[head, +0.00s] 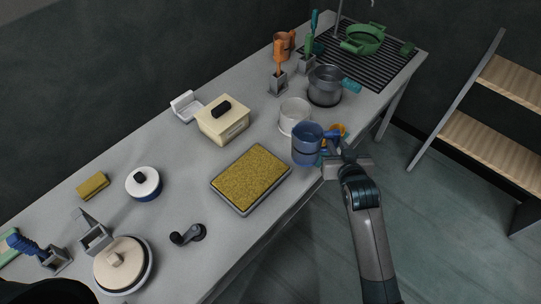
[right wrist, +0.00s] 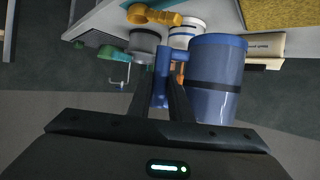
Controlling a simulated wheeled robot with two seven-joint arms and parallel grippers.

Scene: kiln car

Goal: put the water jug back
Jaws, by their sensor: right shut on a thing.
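The blue water jug (head: 306,151) is at the front edge of the table, its handle pointing right. My right gripper (head: 341,156) is shut on the jug's handle. In the right wrist view, the blue jug (right wrist: 217,85) with a dark band stands beside the fingers, and its handle (right wrist: 163,65) lies between them. The jug looks about upright in the head view. I cannot tell whether its base touches the table. A teal flat patch shows by the jug's base, mostly hidden. My left gripper is not in view.
Close behind the jug are a white pot (head: 294,117) and an orange-yellow item (head: 338,130). A grey pot (head: 324,86) stands further back. A tray with a yellow-brown surface (head: 251,178) lies left of the jug. A cream box (head: 223,121) stands behind that tray.

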